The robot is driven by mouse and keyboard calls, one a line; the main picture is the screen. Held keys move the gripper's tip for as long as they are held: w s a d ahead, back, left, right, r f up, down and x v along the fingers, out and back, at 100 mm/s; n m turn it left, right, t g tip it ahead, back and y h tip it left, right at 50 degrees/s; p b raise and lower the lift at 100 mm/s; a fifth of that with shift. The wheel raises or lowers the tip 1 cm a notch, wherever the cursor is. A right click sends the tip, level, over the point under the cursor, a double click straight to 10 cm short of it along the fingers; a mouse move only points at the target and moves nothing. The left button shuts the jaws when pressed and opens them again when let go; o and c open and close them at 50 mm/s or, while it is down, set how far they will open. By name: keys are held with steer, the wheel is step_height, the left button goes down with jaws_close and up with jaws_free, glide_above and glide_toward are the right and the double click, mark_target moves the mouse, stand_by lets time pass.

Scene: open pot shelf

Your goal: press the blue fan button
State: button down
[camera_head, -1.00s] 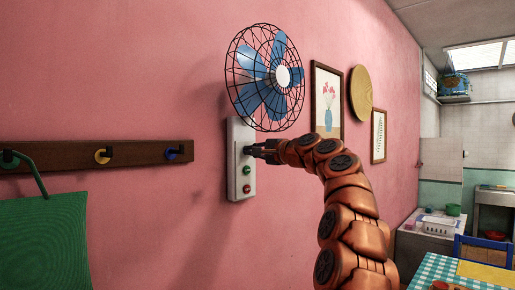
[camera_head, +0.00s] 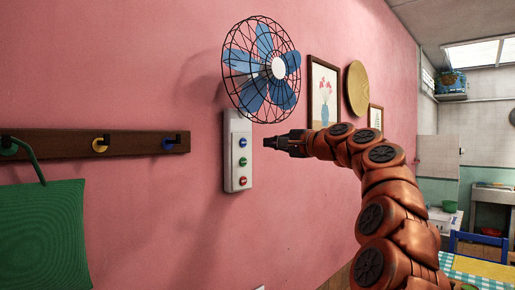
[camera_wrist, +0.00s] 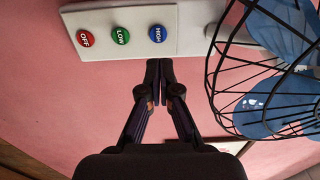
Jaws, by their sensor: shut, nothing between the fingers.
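The blue button (camera_head: 242,142) is the top one on a white panel (camera_head: 231,170) on the pink wall, under the fan (camera_head: 262,75). In the wrist view the blue button (camera_wrist: 157,35) reads "HIGH". The green button (camera_head: 243,161) sits below it and reads "LOW" in the wrist view; the red button (camera_head: 243,181) is lowest and reads "OFF". My gripper (camera_head: 266,142) is shut and empty, to the right of the panel at about the blue button's height. A gap shows between its tips and the button. In the wrist view my gripper (camera_wrist: 159,63) points toward the panel's edge near the blue button.
The fan's wire cage (camera_wrist: 262,85) juts out close to my gripper. A dark hook rail (camera_head: 60,144) with a green bag (camera_head: 42,235) hangs at left. A framed picture (camera_head: 323,92) hangs behind my arm.

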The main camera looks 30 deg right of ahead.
steer(key=shift+b+v, duration=0.45)
steer(key=shift+v, duration=1.8)
steer(key=shift+w+a, duration=0.1)
steer(key=a+f+n+g+y, duration=0.1)
steer(key=a+f+n+g, duration=0.25)
steer(key=a+f, duration=0.65)
steer(key=a+f+n+g+y, duration=0.3)
steer(key=a+f, duration=0.4)
steer(key=a, duration=0.7)
steer(key=s+a+f+n+g+h, duration=0.25)
steer(key=s+a+f+g, duration=0.35)
steer(key=f, duration=0.3)
steer(key=s+a+f+n+g+h, duration=0.1)
steer(key=s+a+f+n, duration=0.1)
steer(key=s+f, duration=0.55)
steer(key=s+a+f+n+g+h, duration=0.1)
steer(key=s+a+f+n+g, duration=0.15)
steer(key=s+f, duration=0.45)
steer(key=s+d+f+n+g+h, duration=0.1)
steer(key=s+d+f, duration=0.1)
steer(key=s+f, duration=0.4)
steer(key=s+d+f+n+g+h, duration=0.1)
steer(key=s+d+f+g+h, duration=0.1)
steer(key=s+f, duration=0.4)
steer(key=s, duration=0.4)
steer(key=shift+d, duration=0.25)
steer(key=shift+d+h, duration=0.1)
steer(key=shift+h, duration=0.15)
